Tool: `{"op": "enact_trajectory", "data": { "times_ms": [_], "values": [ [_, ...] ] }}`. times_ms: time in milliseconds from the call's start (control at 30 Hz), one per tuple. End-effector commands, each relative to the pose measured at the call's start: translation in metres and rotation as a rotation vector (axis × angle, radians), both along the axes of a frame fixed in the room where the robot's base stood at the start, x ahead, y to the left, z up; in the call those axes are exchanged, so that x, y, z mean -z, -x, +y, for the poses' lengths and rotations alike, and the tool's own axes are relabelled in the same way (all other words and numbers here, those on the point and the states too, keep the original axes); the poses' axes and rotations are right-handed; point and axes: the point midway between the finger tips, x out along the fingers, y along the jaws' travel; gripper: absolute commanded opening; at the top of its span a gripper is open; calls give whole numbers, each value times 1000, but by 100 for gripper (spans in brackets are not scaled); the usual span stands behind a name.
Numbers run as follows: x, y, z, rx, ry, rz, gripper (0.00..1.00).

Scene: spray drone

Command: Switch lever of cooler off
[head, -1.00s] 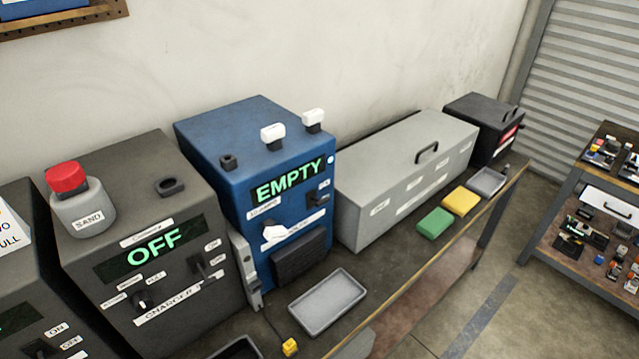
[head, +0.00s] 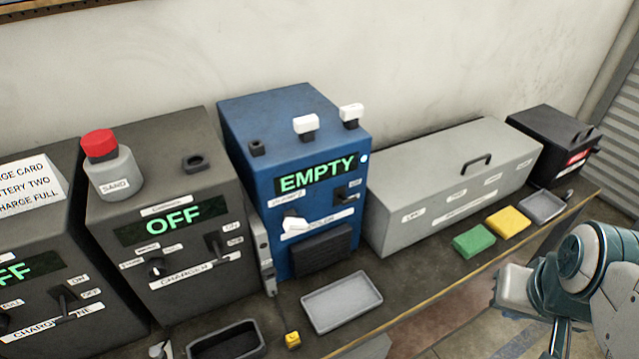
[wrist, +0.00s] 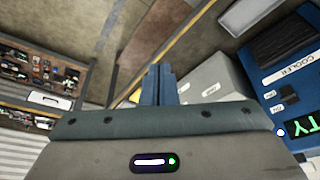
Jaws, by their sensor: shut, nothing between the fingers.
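The cooler (head: 245,150) is a blue box on the bench, with a lit display (head: 316,174) reading EMPTY. My arm shows at the right of the head view.
A grey charger (head: 165,235) reading OFF stands left of the cooler, and a long grey box (head: 455,185) right of it. A grey tray (head: 342,302), a green block (head: 474,241) and a yellow block (head: 508,222) lie along the bench front. Open floor lies before the bench.

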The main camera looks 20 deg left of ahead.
Motion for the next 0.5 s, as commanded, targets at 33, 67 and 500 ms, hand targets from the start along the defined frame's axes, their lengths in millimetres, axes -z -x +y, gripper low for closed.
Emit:
{"op": "enact_trajectory", "data": {
  "times_ms": [33,67,500],
  "values": [
    [0,0,0,0,0,0,0],
    [0,0,0,0,0,0,0],
    [-6,-9,5,-27,-1,4,0]
  ]
}}
